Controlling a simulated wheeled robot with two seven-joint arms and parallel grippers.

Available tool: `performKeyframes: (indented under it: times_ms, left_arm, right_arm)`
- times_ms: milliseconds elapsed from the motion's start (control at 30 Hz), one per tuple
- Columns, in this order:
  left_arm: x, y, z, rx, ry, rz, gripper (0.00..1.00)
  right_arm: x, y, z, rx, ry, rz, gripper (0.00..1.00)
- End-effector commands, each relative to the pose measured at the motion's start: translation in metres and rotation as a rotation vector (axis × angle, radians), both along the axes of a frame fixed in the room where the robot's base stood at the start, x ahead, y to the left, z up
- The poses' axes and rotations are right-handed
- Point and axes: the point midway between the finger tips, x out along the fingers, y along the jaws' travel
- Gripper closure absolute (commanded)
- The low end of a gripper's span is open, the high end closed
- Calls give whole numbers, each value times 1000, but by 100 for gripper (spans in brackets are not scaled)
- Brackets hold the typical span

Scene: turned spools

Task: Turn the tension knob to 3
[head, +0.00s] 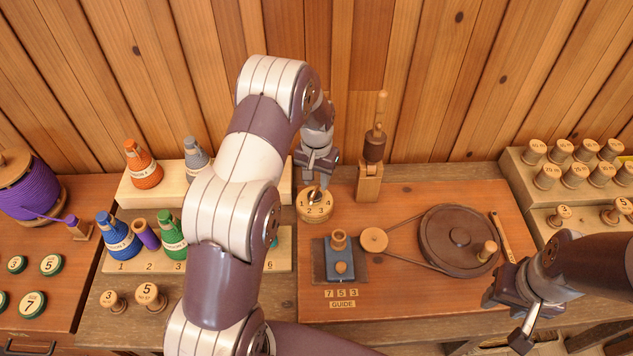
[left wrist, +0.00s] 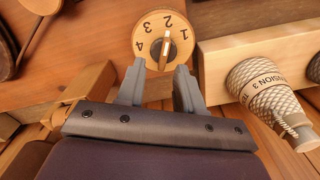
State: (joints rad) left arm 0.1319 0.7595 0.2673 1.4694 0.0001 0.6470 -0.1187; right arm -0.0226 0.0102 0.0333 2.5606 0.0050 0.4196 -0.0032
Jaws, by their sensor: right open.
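The tension knob is a round wooden dial (head: 315,206) marked 1 to 4, and it stands at the back left of the reddish board. The bar's upper end points at about 2. My left gripper (head: 316,181) is just above the dial. Its two fingers (left wrist: 160,70) are apart, with the lower end of the bar near the gap; contact cannot be told. My right gripper (head: 505,318) is open and empty at the lower right.
A dark wheel (head: 460,240) and a blue block (head: 339,262) are on the board. A rack of thread cones (head: 145,165) is to the left; a cone (left wrist: 265,90) shows beside the left gripper.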

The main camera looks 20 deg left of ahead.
Motion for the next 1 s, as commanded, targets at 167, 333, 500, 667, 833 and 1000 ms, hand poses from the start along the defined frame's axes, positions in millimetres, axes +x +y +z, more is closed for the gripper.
performKeyframes:
  times_ms: [167, 333, 500, 667, 833, 1000]
  left_arm:
    - [0, 0, -28, 0, 2, 1, 64]
    - [0, 0, -38, 0, -2, 1, 64]
    - [0, 0, -38, 0, -2, 0, 64]
    - [0, 0, -38, 0, -2, 1, 100]
    - [0, 0, -38, 0, -2, 1, 100]
    - [0, 0, -38, 0, -2, 21, 100]
  right_arm:
    - [0, 0, 8, 0, 0, 0, 57]
    - [0, 0, 8, 0, 0, 0, 57]
    - [0, 0, 8, 0, 0, 0, 57]
    - [0, 0, 8, 0, 0, 0, 57]
    - [0, 0, 8, 0, 0, 0, 57]
    - [0, 0, 7, 0, 0, 0, 57]
